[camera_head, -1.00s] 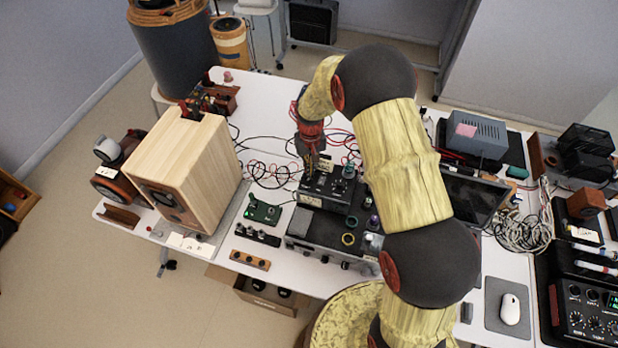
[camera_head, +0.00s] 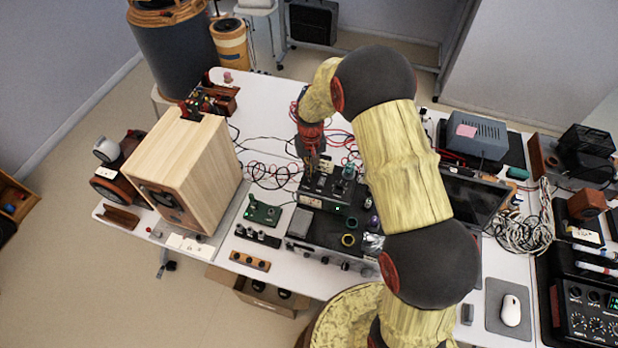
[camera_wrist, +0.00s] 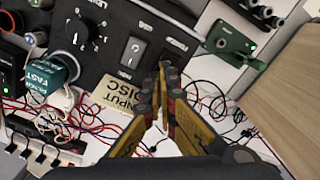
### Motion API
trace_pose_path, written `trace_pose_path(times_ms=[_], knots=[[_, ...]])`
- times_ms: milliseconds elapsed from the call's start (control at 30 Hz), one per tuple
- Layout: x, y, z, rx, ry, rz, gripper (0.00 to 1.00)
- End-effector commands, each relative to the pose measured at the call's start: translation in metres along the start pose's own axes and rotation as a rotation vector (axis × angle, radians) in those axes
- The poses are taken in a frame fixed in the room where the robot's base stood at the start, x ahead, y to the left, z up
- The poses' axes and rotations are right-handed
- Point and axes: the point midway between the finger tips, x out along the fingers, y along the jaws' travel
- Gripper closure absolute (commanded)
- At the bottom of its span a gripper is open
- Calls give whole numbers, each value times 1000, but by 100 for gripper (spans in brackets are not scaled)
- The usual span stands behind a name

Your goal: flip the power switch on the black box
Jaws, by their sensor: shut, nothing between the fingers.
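The black box (camera_head: 322,190) stands on top of a larger dark unit in the middle of the white table. In the wrist view the black box (camera_wrist: 100,22) shows a round knob (camera_wrist: 76,32), a pale rocker switch (camera_wrist: 133,52) and a second dark switch (camera_wrist: 177,44) near its edge. My gripper (camera_wrist: 161,84) is shut and empty, its tips close to the box edge by the dark switch. Whether they touch the box is unclear. In the head view my gripper (camera_head: 311,168) reaches down at the back of the box. The dark switch's position is not clear.
A wooden speaker (camera_head: 190,165) stands to the left. A green board (camera_wrist: 231,43) lies beside the box. Red and black cables (camera_wrist: 205,98) spread behind it. A monitor (camera_head: 470,195) stands to the right.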

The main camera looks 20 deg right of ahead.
Motion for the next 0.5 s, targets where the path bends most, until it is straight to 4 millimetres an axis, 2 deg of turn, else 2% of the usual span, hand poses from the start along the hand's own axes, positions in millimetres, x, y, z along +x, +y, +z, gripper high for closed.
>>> trace_pose_path(times_ms=[500], knots=[[-42,0,-1,0,4,0,100]])
